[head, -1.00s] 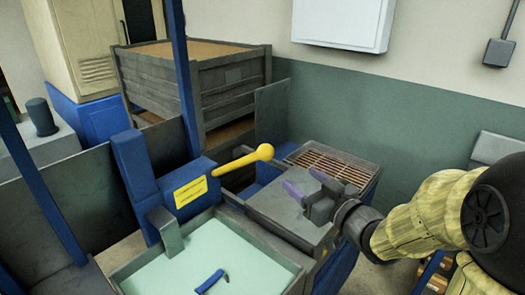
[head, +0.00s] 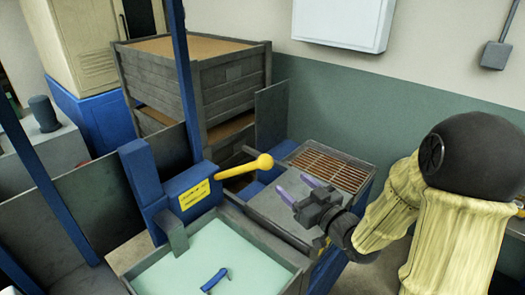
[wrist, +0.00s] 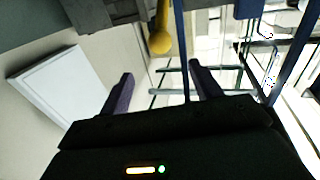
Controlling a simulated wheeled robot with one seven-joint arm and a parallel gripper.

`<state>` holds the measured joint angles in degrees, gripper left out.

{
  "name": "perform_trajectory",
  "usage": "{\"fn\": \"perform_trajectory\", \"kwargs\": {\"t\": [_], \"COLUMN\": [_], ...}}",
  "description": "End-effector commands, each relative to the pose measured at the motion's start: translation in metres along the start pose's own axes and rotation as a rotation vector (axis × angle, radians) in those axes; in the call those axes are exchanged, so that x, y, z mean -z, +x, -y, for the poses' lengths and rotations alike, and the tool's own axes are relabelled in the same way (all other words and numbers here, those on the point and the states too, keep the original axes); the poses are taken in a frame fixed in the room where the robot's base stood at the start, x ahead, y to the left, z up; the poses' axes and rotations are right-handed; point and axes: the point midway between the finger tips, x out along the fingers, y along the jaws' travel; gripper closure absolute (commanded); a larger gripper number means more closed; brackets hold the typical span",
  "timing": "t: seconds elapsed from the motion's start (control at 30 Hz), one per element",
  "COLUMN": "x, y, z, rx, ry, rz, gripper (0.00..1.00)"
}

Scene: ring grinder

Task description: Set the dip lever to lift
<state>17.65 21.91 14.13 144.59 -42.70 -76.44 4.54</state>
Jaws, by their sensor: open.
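The dip lever (head: 243,171) is a yellow bar with a round knob, sticking out to the right from a blue housing (head: 185,186) that carries a yellow label. Its knob also shows at the top of the wrist view (wrist: 160,41). My gripper (head: 293,189) is open and empty, to the right of the knob and a little lower in the head view. Its purple fingers point toward the lever and do not touch it. In the wrist view, the gripper fingers (wrist: 160,88) are apart with nothing between them, and the knob lies beyond them.
Below the housing is a tank of pale green liquid (head: 240,255) with a small blue hooked piece (head: 214,280) in it. A grey cover (head: 270,212) and a brown grate (head: 330,169) lie under and behind my gripper. Blue posts (head: 181,80) stand at the left.

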Motion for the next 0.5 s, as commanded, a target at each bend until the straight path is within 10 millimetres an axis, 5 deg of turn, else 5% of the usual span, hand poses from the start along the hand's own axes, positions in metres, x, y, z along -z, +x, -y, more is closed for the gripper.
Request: {"fn": "perform_trajectory", "kwargs": {"t": [0.27,0.5], "x": [0.003,0.001], "y": [0.005,0.046], "z": [0.002,0.002], "rx": [-0.008,-0.007], "ry": [-0.001,-0.005], "rz": [0.009,0.006], "gripper": [0.36,0.36]}}
